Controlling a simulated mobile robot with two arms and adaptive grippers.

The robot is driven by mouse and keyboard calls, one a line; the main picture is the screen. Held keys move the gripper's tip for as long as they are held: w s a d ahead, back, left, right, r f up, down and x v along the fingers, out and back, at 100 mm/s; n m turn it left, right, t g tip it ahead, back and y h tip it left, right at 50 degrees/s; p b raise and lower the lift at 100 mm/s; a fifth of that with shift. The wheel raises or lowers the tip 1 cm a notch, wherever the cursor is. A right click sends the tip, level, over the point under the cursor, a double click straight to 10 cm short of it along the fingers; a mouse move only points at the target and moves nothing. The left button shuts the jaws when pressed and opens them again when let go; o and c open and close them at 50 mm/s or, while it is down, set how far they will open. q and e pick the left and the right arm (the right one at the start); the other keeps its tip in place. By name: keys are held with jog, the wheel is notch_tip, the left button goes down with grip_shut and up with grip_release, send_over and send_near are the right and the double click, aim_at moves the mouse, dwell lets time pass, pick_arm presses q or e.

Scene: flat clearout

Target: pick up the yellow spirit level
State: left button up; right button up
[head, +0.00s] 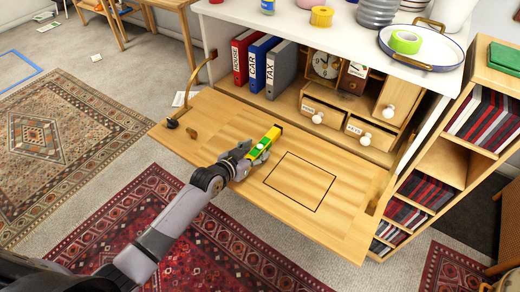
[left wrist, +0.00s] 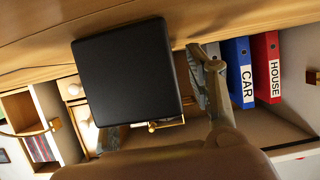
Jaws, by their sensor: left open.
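The yellow spirit level (head: 264,144), yellow with green on it, lies on the lowered wooden desk flap (head: 215,122), left of a black rectangle outline. My left gripper (head: 241,160) is open at the level's near end, low over the flap. The gripper hides part of that end, and I cannot tell whether the level is between the fingers. I cannot make out the level in the left wrist view, where a black square shape fills much of the middle. My right gripper is not in view.
Red, blue and grey binders (head: 283,68) stand in the cabinet behind the flap, beside small drawers (head: 325,112). A brass stay (head: 196,75) rises at the flap's left end. A shelf unit (head: 440,160) stands at the right. The flap's outlined area (head: 300,181) is clear.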

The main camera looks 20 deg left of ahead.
pick_arm(q)
jog(key=shift+c, duration=0.5)
jog(key=shift+r, duration=0.1)
grip_shut()
